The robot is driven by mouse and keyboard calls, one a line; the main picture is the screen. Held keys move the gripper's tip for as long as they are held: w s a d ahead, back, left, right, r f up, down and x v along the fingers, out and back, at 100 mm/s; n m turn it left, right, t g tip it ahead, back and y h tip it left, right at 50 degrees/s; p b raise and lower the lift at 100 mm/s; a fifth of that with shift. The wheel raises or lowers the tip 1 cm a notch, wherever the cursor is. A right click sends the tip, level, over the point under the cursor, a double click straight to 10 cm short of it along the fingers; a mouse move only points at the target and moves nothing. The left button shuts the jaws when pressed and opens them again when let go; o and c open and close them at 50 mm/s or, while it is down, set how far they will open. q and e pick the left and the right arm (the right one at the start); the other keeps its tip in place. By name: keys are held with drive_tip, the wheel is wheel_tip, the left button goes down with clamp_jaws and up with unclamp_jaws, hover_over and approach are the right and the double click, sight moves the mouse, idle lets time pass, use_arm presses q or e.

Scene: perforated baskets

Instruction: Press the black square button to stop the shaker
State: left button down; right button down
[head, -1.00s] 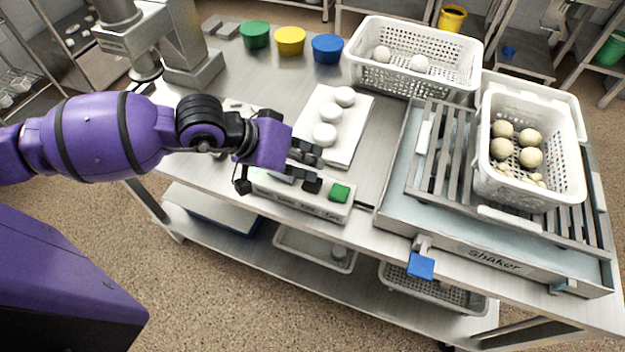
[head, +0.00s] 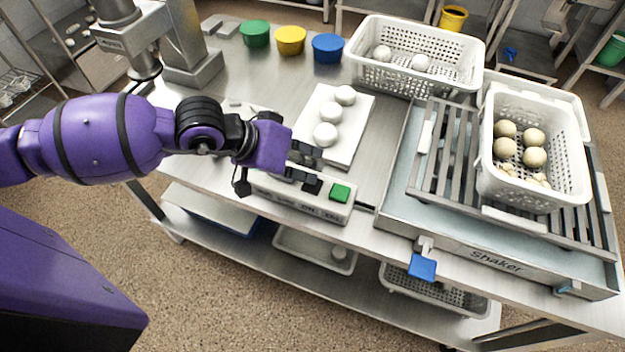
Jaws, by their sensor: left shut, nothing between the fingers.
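A pale control box (head: 303,207) lies along the table's front edge. It has a green button (head: 340,193) at its right and a black square button (head: 312,187) just left of it. My left gripper (head: 306,156) is shut and empty, with its fingers just behind and above the box, close to the black button. I cannot tell whether they touch anything. The gripper hides part of the box's left side. The shaker (head: 470,252) stands at the right, with a white perforated basket (head: 528,196) of dough balls on its slatted platform. My right gripper is not in view.
A white board (head: 350,140) with several white balls lies just behind the gripper. Another white perforated basket (head: 412,82) stands at the back. Green, yellow and blue tubs (head: 328,48) line the far left. A blue tab (head: 422,266) juts out from the shaker's front.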

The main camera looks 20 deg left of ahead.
use_arm(q)
drive_tip(key=shift+r, duration=0.1)
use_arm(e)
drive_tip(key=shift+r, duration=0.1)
use_arm(q)
drive_tip(key=shift+r+p, duration=0.3)
drive_tip(key=shift+r, duration=0.55)
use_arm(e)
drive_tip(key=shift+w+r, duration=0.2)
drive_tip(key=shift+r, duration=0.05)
